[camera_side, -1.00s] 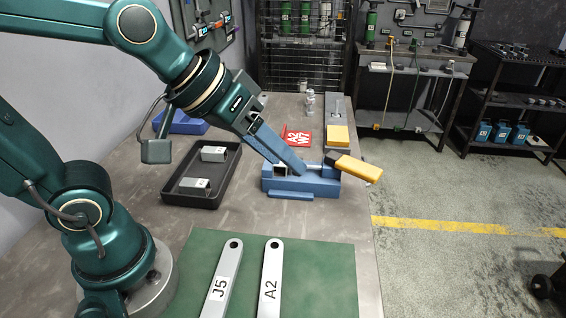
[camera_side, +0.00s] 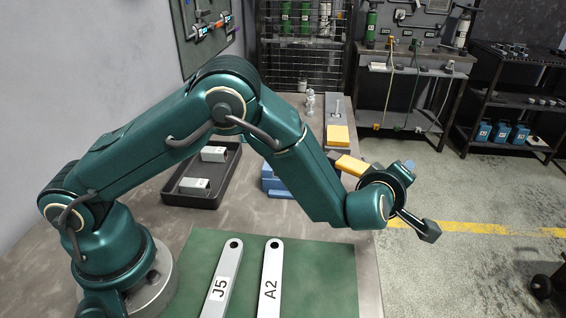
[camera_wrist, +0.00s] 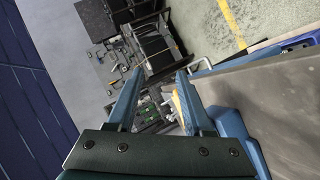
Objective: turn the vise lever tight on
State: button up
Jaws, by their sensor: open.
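The blue vise (camera_side: 275,183) stands on the bench, mostly hidden behind my forearm in the side view. Its lever has a yellow handle (camera_side: 350,163) that shows just past my arm at the bench's right edge. The vise jaws and whatever they hold are hidden. In the wrist view my gripper (camera_wrist: 161,72) is open, its two blue fingers apart. A yellow strip, probably the handle, shows beside the right finger, partly covered by it; I cannot tell whether they touch. A blue body, likely the vise (camera_wrist: 235,138), lies at the right. In the side view my wrist hides most of the gripper.
A black tray (camera_side: 208,200) with grey brackets stands left of the vise. A green mat (camera_side: 320,270) in front carries two flat bars marked J5 (camera_side: 222,275) and A2 (camera_side: 270,275). A yellow block (camera_side: 338,136) lies behind. Beyond the bench's right edge is open floor.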

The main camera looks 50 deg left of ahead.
aim_at(363, 171)
jog(key=a+f+n+y, duration=0.1)
jog(key=n+y, duration=0.1)
jog(key=s+a+f+n+y, duration=0.1)
jog(key=a+n, duration=0.1)
jog(key=a+f+n+t+y, duration=0.1)
jog(key=a+n+y, duration=0.1)
jog(key=shift+s+n+y, duration=0.3)
jog(key=shift+s+n, duration=0.1)
jog(key=shift+s+a+n+y, duration=0.25)
jog(key=shift+a+n+y, duration=0.3)
jog(key=shift+n, duration=0.35)
jog(key=shift+w+a+r, duration=0.1)
jog(key=shift+w+a, duration=0.05)
jog(key=shift+x, duration=2.25)
grip_shut()
